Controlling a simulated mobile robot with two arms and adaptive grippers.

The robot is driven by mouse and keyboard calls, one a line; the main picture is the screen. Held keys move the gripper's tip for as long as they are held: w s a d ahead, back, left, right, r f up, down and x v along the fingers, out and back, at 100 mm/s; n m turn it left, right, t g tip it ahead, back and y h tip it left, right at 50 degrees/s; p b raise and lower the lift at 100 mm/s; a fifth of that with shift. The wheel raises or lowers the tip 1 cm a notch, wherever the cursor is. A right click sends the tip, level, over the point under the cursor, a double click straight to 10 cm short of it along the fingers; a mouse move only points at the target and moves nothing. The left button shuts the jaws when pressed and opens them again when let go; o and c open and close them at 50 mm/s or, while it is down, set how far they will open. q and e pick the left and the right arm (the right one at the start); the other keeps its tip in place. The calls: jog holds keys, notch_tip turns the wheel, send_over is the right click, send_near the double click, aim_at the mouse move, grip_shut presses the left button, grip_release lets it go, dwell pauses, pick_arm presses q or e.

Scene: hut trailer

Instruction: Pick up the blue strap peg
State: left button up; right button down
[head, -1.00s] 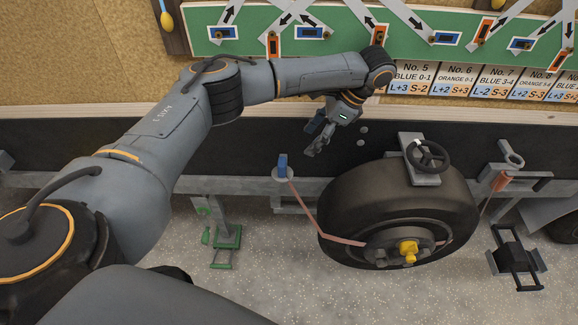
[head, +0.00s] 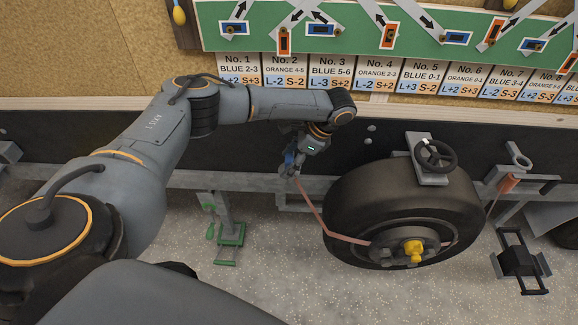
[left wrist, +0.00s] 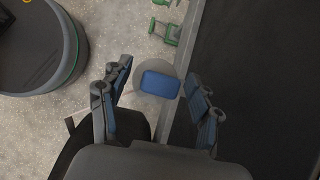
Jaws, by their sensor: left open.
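The blue strap peg (left wrist: 160,84) stands on a round grey base in the left wrist view, between the two fingers of my left gripper (left wrist: 160,105). A gap shows on each side of it, so the fingers do not touch it there. In the head view my left gripper (head: 292,164) is down at the peg's place above the trailer's side rail, and its fingers mostly hide the peg. A reddish strap (head: 312,205) runs from the peg down to the wheel. My right gripper is not in view.
The black tyre (head: 360,205) with a yellow hub part (head: 413,248) is right of the gripper. A green jack stand (head: 231,234) is below left. The dark trailer wall (head: 235,148) lies close behind. A board with number cards (head: 330,72) hangs above.

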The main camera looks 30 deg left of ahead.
pick_arm(q)
jog(key=c, duration=1.3)
jog(key=shift+r, duration=0.15)
notch_tip(320, 180, up, 10)
jog(key=shift+f, duration=0.1)
